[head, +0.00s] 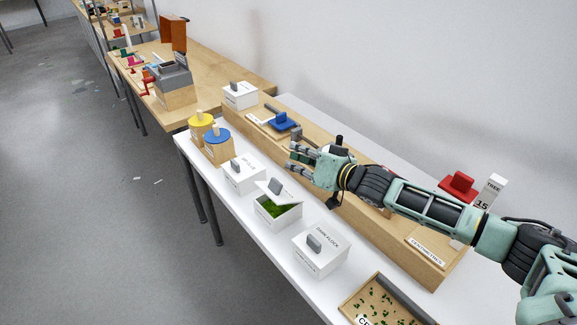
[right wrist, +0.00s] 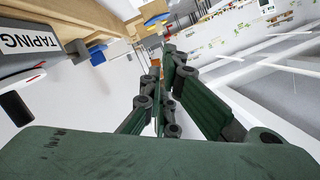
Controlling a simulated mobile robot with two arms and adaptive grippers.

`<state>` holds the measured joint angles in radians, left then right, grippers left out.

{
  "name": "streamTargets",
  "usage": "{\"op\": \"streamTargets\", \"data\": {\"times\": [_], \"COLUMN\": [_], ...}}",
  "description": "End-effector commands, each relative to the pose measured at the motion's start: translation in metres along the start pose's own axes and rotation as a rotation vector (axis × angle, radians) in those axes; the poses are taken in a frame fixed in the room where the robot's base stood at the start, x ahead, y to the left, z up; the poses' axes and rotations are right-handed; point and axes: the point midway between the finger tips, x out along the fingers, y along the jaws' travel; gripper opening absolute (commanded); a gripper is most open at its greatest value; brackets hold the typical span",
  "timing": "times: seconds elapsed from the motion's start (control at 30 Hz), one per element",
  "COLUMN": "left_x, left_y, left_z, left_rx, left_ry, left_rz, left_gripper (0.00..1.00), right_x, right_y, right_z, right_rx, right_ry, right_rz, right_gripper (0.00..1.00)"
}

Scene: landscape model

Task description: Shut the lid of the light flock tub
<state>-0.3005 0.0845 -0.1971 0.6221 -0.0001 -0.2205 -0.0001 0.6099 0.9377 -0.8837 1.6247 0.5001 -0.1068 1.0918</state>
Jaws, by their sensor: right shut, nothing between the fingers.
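A white tub (head: 281,219) with green flock inside stands open on the white table in the head view. Its white lid (head: 268,188), with a grey handle, is tilted up on the tub's far left side. I cannot read this tub's label. A shut white tub marked dark flock (head: 320,253) stands nearer to me. My right gripper (head: 291,158) is shut and empty, above and behind the open tub and apart from its lid. The right wrist view shows its green fingers (right wrist: 168,88), with no tub clearly visible between them. My left gripper is not in view.
Another shut white tub (head: 243,177) and pots with blue (head: 217,134) and yellow (head: 201,118) tops stand farther along the table. A raised wooden shelf (head: 350,214) runs behind the tubs. A tray with green bits (head: 378,303) lies at the near end.

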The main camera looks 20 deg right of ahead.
Motion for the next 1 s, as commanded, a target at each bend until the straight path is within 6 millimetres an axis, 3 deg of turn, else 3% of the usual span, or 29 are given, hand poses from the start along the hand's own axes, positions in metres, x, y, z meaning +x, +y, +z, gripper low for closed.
{"op": "streamTargets", "data": {"times": [0.07, 0.13, 0.4, 0.63, 1.0], "left_x": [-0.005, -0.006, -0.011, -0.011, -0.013], "left_y": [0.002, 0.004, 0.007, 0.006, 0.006], "left_z": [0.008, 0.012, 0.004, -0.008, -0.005], "left_rx": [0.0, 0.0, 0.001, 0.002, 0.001], "left_ry": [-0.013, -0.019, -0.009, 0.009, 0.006], "left_rz": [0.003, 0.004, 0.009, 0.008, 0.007], "left_gripper": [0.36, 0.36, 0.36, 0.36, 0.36], "right_x": [0.011, 0.012, 0.017, 0.018, 0.018], "right_y": [-0.002, -0.001, -0.001, 0.0, -0.004], "right_z": [-0.001, 0.014, 0.037, 0.04, 0.043], "right_rx": [0.0, 0.004, 0.002, -0.001, -0.029], "right_ry": [0.0, -0.004, -0.002, 0.0, -0.001], "right_rz": [-0.001, -0.001, 0.0, 0.0, 0.006], "right_gripper": [0.0, 0.0, 0.0, 0.0, 0.0]}}
